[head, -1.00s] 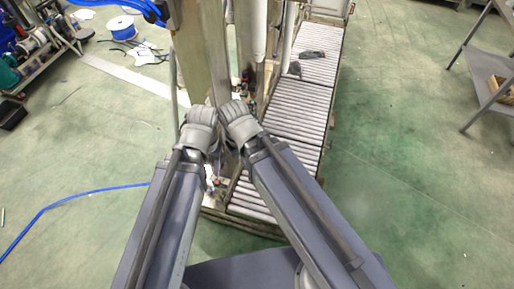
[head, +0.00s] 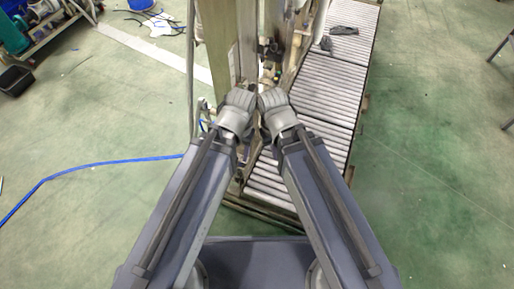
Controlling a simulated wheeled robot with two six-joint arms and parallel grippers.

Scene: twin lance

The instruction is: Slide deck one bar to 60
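My two arms reach forward from the bottom of the head view. My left gripper (head: 238,98) and my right gripper (head: 272,100) are close together, side by side, at the near side of a tall metal machine column (head: 222,40). The wrists hide the fingers, so I cannot see whether they are open, shut or holding anything. No deck, bar or scale with a 60 mark can be made out in this view.
A roller conveyor (head: 320,95) runs along the right of the machine, with dark gloves (head: 343,30) on it. A blue hose (head: 95,165) lies on the green floor at left. A black bin (head: 15,80) stands far left.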

